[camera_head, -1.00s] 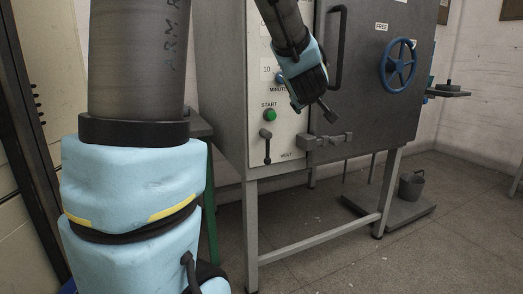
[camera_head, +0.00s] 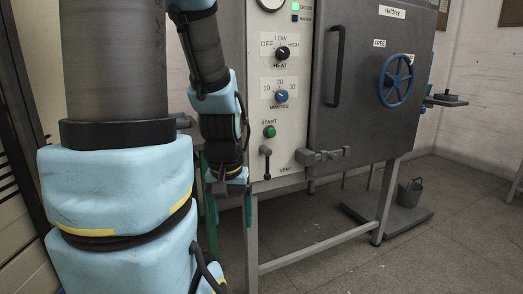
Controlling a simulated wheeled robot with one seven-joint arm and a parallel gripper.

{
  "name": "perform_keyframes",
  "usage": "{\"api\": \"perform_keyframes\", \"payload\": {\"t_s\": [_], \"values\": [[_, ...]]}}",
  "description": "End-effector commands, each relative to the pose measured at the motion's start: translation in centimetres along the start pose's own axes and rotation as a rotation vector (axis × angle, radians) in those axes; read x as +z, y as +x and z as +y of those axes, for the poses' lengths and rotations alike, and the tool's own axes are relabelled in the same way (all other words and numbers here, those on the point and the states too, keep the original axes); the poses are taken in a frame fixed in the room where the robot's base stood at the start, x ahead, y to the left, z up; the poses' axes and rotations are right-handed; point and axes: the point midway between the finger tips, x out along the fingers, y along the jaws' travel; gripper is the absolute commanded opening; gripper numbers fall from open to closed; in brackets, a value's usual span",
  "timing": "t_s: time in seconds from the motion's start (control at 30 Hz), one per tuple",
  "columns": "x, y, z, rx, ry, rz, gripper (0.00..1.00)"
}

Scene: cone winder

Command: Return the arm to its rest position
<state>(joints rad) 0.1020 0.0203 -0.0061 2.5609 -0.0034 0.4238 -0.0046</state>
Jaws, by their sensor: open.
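My arm stands large at the left of the head view, its light blue and grey links upright. Its far part hangs down to the left of the grey cabinet (camera_head: 360,90). My gripper (camera_head: 229,205) points downward beside the cabinet's front left leg. Its two fingers are apart and nothing shows between them. It is clear of the control panel's knobs and handle, as far as this view shows.
The door has a blue handwheel (camera_head: 396,81).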

Motion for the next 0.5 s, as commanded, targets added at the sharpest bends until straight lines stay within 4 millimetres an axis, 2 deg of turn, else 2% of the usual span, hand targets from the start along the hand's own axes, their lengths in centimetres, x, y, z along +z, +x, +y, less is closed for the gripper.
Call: {"api": "perform_keyframes", "payload": {"t_s": [0.03, 0.2, 0.33, 0.5], "values": [[-0.4, -2.7, 0.0, 0.0, 0.0, 0.001, 0.81], [-1.1, -7.9, 0.1, 0.001, 0.0, 0.002, 0.81], [-1.6, -11.0, 0.1, 0.001, -0.001, 0.002, 0.81], [-1.9, -13.0, 0.1, 0.001, -0.001, 0.002, 0.81]]}}
